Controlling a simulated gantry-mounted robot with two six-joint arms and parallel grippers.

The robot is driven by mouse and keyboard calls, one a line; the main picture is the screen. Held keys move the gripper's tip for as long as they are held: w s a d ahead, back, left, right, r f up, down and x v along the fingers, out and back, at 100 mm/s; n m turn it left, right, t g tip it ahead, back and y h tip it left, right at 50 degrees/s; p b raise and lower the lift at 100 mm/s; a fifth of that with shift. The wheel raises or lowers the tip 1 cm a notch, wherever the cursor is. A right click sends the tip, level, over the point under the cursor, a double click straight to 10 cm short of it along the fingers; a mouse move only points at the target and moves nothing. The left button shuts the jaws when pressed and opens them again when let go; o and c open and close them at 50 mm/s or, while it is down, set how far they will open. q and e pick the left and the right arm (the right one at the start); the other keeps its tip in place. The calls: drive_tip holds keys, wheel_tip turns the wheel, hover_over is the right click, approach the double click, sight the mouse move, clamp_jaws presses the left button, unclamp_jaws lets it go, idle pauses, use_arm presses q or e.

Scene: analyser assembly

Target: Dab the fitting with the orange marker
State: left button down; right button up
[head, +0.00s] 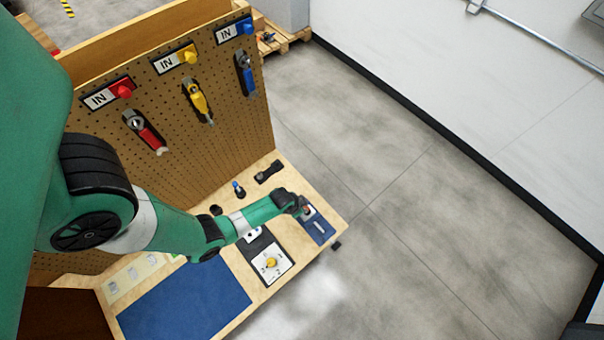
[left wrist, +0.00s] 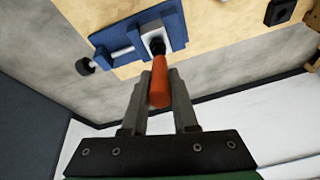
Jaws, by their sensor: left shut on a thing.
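My left gripper (head: 302,208) is over the blue fixture (head: 322,232) at the right end of the bench. In the left wrist view its fingers (left wrist: 160,88) are closed on the orange marker (left wrist: 160,90). The marker's dark end points at a light grey block (left wrist: 155,30) on the blue fixture (left wrist: 112,36). It overlaps the block in the picture; I cannot tell whether it touches. A thin rod (left wrist: 121,51) also lies on the fixture. I cannot make out for sure which part is the fitting. My right gripper is not in view.
A panel with a yellow knob (head: 270,263) and a blue mat (head: 180,302) lie on the bench. A small blue-topped item (head: 238,188) and a black tool (head: 268,172) are behind my arm. A pegboard (head: 180,140) with red, yellow and blue handles stands at the back.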

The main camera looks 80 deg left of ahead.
use_arm(q)
drive_tip(key=shift+f+b, duration=0.3)
drive_tip(key=shift+f, duration=0.15)
idle(1.1)
wheel_tip(320, 180, up, 7)
drive_tip(key=p, duration=0.7)
drive_tip(key=shift+r, duration=0.1)
